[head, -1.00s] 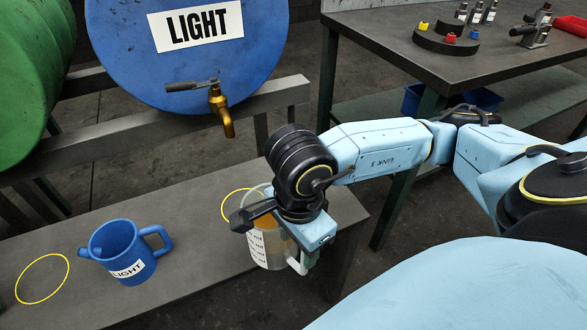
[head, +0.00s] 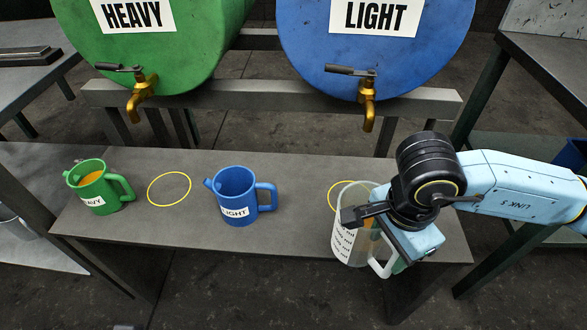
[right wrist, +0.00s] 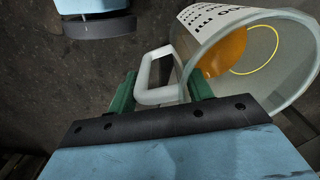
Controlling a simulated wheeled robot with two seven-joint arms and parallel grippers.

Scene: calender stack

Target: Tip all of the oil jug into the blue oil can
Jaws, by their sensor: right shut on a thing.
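The oil jug (head: 345,240) is a clear measuring jug with black print and a white handle, with orange oil inside. It is upright or nearly so at the right end of the bench, in front of a yellow ring. My right gripper (right wrist: 160,90) is shut on the jug's handle (right wrist: 152,80); in the head view its wrist hides part of the jug. I cannot tell whether the jug touches the bench. The blue oil can (head: 235,190), labelled LIGHT, stands upright on the bench left of the jug, its spout to the left. My left gripper is not in view.
A green can (head: 97,187) labelled HEAVY, with orange oil in it, stands at the bench's left end. An empty yellow ring (head: 169,189) lies between the cans. Green (head: 150,50) and blue (head: 370,55) drums with brass taps are behind the bench (head: 290,225).

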